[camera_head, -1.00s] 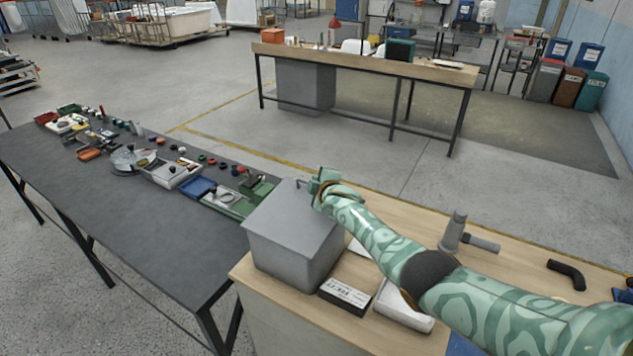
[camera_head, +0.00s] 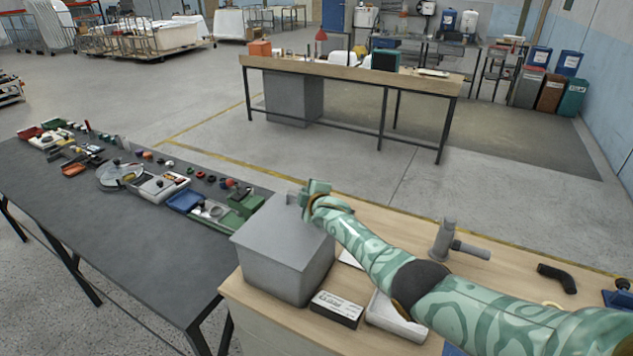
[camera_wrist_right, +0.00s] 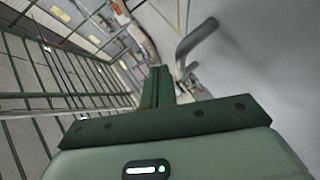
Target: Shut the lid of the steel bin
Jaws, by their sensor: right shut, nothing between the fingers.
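The steel bin (camera_head: 278,275) is a plain grey box on the near wooden bench. Its flat grey lid (camera_head: 280,230) lies over the top and looks level; I cannot tell whether a thin gap remains. My right gripper (camera_head: 304,192) is at the lid's far right corner, beside a small grey handle partly hidden behind it. In the right wrist view my shut, empty fingers (camera_wrist_right: 158,85) point towards the bent grey handle (camera_wrist_right: 196,40), with the smooth grey lid surface (camera_wrist_right: 260,60) to the right. I cannot tell whether the fingers touch it. My left gripper is not in view.
A labelled box (camera_head: 337,308) and a white tray (camera_head: 392,318) sit right of the bin. A grey pipe fitting (camera_head: 445,240) stands farther right. A dark table (camera_head: 110,240) with many small parts adjoins on the left.

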